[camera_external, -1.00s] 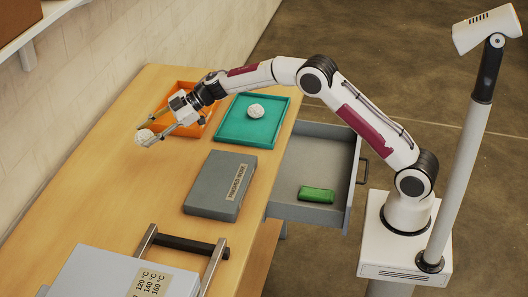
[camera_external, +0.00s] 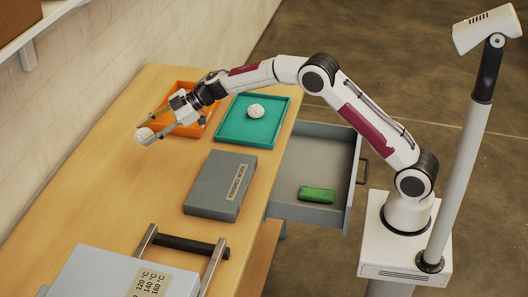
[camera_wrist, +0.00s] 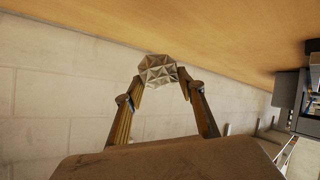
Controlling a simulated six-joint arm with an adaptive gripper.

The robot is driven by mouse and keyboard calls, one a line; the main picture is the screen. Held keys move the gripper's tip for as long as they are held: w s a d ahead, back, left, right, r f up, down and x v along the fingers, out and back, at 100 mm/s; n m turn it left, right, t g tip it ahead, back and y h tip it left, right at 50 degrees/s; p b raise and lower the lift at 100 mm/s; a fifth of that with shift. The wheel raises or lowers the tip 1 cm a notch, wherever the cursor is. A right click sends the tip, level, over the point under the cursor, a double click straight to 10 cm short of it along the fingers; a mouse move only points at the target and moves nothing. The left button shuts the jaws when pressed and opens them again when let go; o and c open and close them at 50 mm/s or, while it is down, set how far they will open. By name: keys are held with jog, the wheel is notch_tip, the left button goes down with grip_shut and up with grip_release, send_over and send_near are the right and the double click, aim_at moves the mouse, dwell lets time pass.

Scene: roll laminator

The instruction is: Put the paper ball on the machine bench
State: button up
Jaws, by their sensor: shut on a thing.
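A crumpled white paper ball (camera_external: 144,136) is between the fingertips of my gripper (camera_external: 152,133), toward the wall side of the wooden bench (camera_external: 150,190). My gripper is shut on it. In the wrist view the faceted ball (camera_wrist: 158,71) sits at the fingertips, with the bench top (camera_wrist: 230,40) along the upper edge. Whether the ball touches the bench or hangs just above it I cannot tell. A second white paper ball (camera_external: 255,110) lies in the teal tray (camera_external: 227,135).
An orange tray (camera_external: 207,128) is behind my gripper. A grey labelled box (camera_external: 212,185) and a machine (camera_external: 110,275) with a dark bar are on the bench. An open grey drawer (camera_external: 290,210) holds a green block (camera_external: 317,195). Bare wood lies left of the box.

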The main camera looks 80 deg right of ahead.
jog(key=shift+f, duration=0.1)
jog(key=shift+f, duration=3.05)
jog(key=shift+f, duration=0.1)
jog(key=shift+f, duration=1.8)
jog(key=shift+f, duration=0.15)
jog(key=o, duration=0.8)
jog(key=shift+o, duration=0.2)
